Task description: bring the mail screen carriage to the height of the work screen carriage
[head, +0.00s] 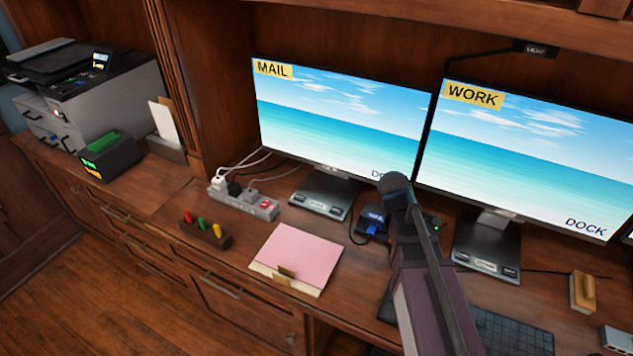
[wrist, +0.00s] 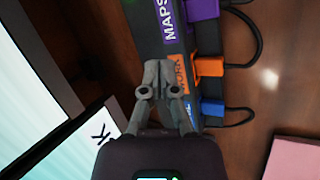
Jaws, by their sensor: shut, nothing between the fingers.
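The mail screen (head: 340,115) stands at the centre of the desk on a dark stand (head: 325,192) with a flat base. The work screen (head: 520,155) stands to its right on a similar stand (head: 488,250). The carriages behind the panels are hidden, and I cannot judge their heights exactly. My gripper (wrist: 158,84) is shut and empty in the wrist view, close over a dark dock with a label MAPS, an orange WORK plug (wrist: 208,67) and a blue plug (wrist: 212,107). In the head view my arm reaches up between the screens; its fingertips are hidden there.
A pink pad (head: 300,258), a power strip (head: 243,200) and a small block with coloured pegs (head: 205,232) lie left of my arm. A printer (head: 90,95) stands far left. A keyboard (head: 512,332) and a wooden block (head: 583,292) lie at right. Cables cross the desk.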

